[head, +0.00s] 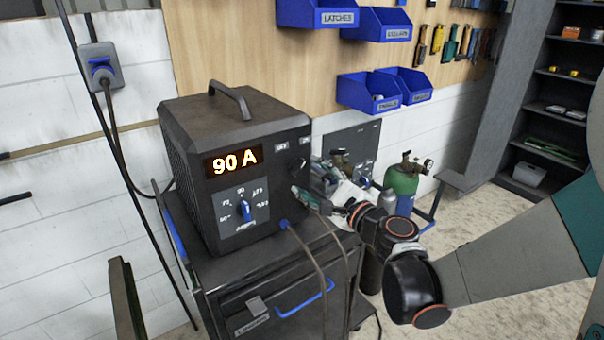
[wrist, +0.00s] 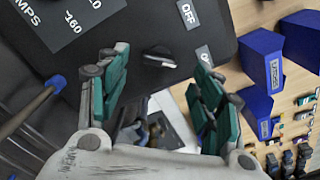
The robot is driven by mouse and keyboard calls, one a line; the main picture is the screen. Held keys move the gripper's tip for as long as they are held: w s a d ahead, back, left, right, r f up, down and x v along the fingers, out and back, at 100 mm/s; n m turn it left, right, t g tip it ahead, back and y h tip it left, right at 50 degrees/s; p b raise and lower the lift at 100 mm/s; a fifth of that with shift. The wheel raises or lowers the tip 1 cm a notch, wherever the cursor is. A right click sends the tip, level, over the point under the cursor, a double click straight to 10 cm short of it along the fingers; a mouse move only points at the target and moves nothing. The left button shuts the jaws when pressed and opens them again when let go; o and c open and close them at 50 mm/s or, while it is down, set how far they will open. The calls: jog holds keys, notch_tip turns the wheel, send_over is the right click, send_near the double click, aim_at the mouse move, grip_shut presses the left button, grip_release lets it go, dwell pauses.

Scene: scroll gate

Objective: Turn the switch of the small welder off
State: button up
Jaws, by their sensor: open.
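The small welder (head: 245,160) is a dark box with a top handle, standing on a black cart. Its display (head: 234,161) is lit and reads 90 A. Its switch (wrist: 159,57) is a small dark knob in the wrist view, between and beyond my fingertips. A label reading OFF (wrist: 187,13) sits near it; a second label (wrist: 204,56) is partly covered by my right-hand finger. My gripper (wrist: 160,62) is open with nothing between its green-padded fingers. In the head view my gripper (head: 322,200) is at the welder's right front edge. I cannot tell whether it touches.
A blue-pointer amperage dial (head: 245,209) is on the welder's front, with cables below it. Blue wall bins (head: 368,92) hang behind. A green gas cylinder (head: 404,180) stands right of the cart (head: 230,287). A wall outlet (head: 100,68) is at left.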

aim_at(299, 168)
jog(key=shift+b+x, duration=0.4)
jog(key=shift+x, duration=2.2)
jog(key=c, duration=1.1)
